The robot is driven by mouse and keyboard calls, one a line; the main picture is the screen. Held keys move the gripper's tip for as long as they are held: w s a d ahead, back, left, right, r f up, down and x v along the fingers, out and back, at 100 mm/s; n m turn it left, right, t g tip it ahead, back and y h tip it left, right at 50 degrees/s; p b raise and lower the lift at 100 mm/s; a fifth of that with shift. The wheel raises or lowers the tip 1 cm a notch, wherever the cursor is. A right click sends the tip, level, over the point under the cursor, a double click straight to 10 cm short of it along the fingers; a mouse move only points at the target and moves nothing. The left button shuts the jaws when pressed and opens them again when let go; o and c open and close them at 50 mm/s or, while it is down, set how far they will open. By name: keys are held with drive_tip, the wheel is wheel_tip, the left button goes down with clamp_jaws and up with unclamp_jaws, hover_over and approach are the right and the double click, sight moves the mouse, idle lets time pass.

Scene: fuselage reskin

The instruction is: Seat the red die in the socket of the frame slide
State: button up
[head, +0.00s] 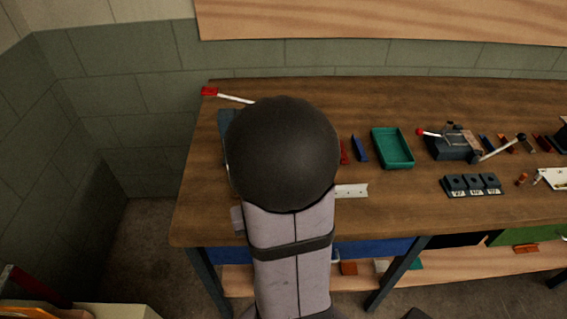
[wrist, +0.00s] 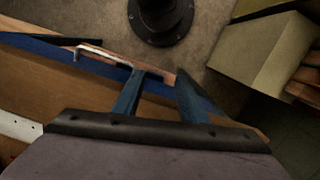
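In the head view a small red piece (head: 344,152) shows at the right edge of my arm, partly hidden; it may be the red die. A blue piece (head: 359,148) lies just right of it. I cannot tell for certain which thing is the frame slide; a grey-blue device (head: 226,122) at the bench's left end is mostly hidden behind my arm. In the wrist view my gripper (wrist: 161,80) has its two blue fingers apart with nothing held between them. It points down past the bench's front edge towards the floor. The head view does not show the fingers.
A green tray (head: 393,148), a clamp device (head: 455,145) with levers and dark labelled blocks (head: 473,185) stand right on the bench (head: 400,220). A pale perforated strip (head: 351,191) lies near my arm. A red-tipped lever (head: 210,91) sticks out at the back left.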

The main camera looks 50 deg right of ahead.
drive_tip(key=w+d+r+m+p, duration=0.1)
drive_tip(key=d+r+m+p, duration=0.1)
drive_tip(key=d+r+p, duration=0.7)
drive_tip(key=shift+w+d+f+m+t+h+b, duration=0.1)
drive_tip(key=shift+w+d+m+t+h+b, duration=0.45)
drive_tip(key=shift+w+d, duration=1.2)
drive_tip(key=shift+w+d+m+t+h+b, duration=0.25)
drive_tip(key=shift+w+d+m+t+h, duration=0.6)
drive_tip(key=shift+w+d, duration=0.8)
drive_tip(key=shift+w+a+f, duration=0.1)
drive_tip(key=shift+w+a, duration=0.15)
drive_tip(key=shift+w, duration=0.05)
drive_tip(key=shift+w+p+x, duration=0.2)
drive_tip(key=shift+p+x, duration=0.15)
drive_tip(key=shift+x, duration=0.85)
drive_tip(key=shift+w+p+x, duration=0.15)
drive_tip(key=shift+p+x, duration=0.15)
drive_tip(key=shift+x, duration=0.95)
drive_tip(key=shift+d, duration=0.15)
clamp_jaws()
